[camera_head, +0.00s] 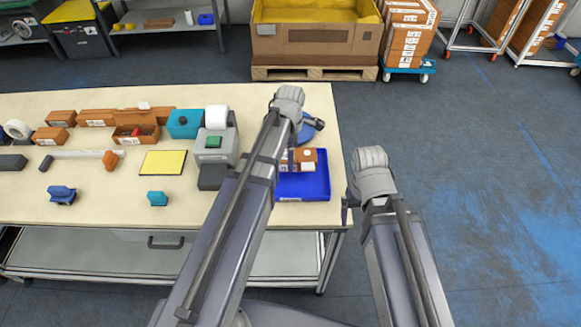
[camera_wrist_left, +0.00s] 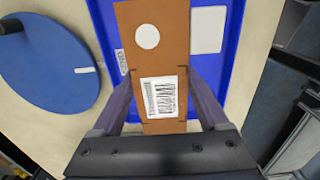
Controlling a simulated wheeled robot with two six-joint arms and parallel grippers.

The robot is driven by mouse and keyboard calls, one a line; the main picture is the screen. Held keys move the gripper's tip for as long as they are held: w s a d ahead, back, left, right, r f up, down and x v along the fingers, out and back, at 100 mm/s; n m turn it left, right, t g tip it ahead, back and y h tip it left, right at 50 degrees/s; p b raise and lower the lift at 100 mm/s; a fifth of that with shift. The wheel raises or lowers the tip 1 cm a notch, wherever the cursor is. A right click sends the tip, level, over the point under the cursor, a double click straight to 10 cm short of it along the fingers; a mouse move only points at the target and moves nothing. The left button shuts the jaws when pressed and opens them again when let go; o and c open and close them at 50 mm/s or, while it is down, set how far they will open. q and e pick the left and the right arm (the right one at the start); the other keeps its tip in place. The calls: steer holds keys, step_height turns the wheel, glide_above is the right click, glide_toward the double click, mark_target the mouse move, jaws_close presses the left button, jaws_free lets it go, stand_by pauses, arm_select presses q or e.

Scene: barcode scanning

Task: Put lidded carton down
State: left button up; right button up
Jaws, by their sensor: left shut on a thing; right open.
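The brown lidded carton (camera_head: 310,155) is at the blue tray (camera_head: 316,187), over its far part, in the head view. In the left wrist view the carton (camera_wrist_left: 160,60) shows a white round spot and a barcode label, with the tray (camera_wrist_left: 104,12) behind it. My left gripper (camera_wrist_left: 163,88) is shut on the carton, one finger along each side; in the head view my left arm partly hides it. I cannot tell whether the carton touches the tray floor. My right gripper (camera_head: 346,205) is open and empty, off the table's right edge.
A blue disc (camera_head: 310,129) stands just beyond the tray; it is also in the left wrist view (camera_wrist_left: 45,85). A grey device (camera_head: 215,150), a yellow pad (camera_head: 163,162) and several brown boxes (camera_head: 97,117) are to the left. Floor is clear right of the table.

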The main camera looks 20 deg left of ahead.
arm_select(q)
step_height(320, 180, down, 4)
steer(key=b, duration=0.3)
steer(key=shift+r+b, duration=0.2)
steer(key=shift+b, duration=0.1)
steer(key=shift+f, duration=0.15)
steer(key=o, duration=1.2)
steer(key=shift+o, duration=0.2)
step_height(320, 180, up, 12)
steer(key=p, duration=1.2)
steer(key=shift+r, duration=0.25)
steer(key=shift+f, duration=0.25)
